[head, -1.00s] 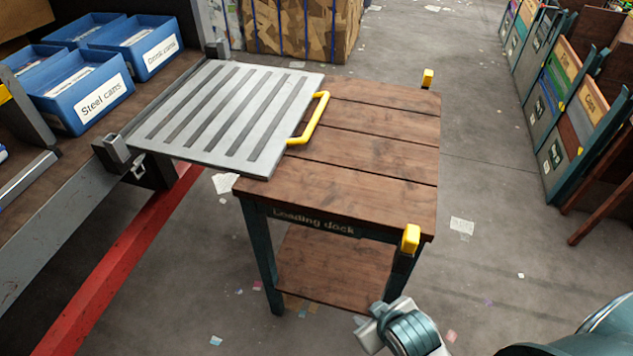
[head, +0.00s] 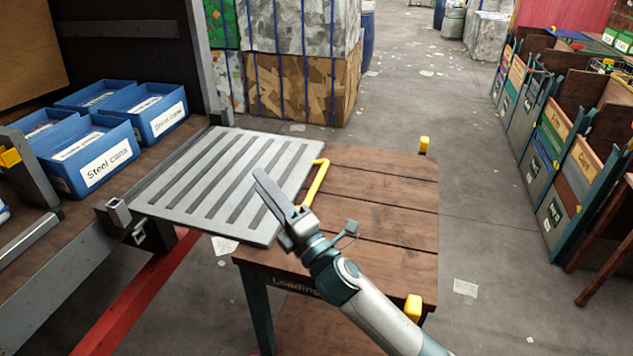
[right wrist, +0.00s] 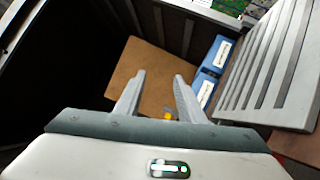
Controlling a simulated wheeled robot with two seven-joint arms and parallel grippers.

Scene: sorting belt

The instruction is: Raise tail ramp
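The tail ramp (head: 205,195) is a grey slotted plate lying about flat, bridging the truck bed edge and the wooden loading dock (head: 385,215). Its yellow handle (head: 319,180) is on the right edge, over the dock; my right gripper hides its near end. My right gripper (head: 260,178) is above the ramp, fingers pointing up and left in the head view. In the right wrist view its two fingers (right wrist: 160,76) are apart with nothing between them, and the ramp (right wrist: 268,68) is off to the right. My left gripper is not in view.
Blue bins (head: 98,168), one labelled Steel cans, stand on the truck bed beyond the ramp's left side. Yellow-capped posts (head: 424,145) mark the dock's right corners. Strapped bales (head: 300,90) are behind. Open floor (head: 475,215) lies between dock and right-hand shelves.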

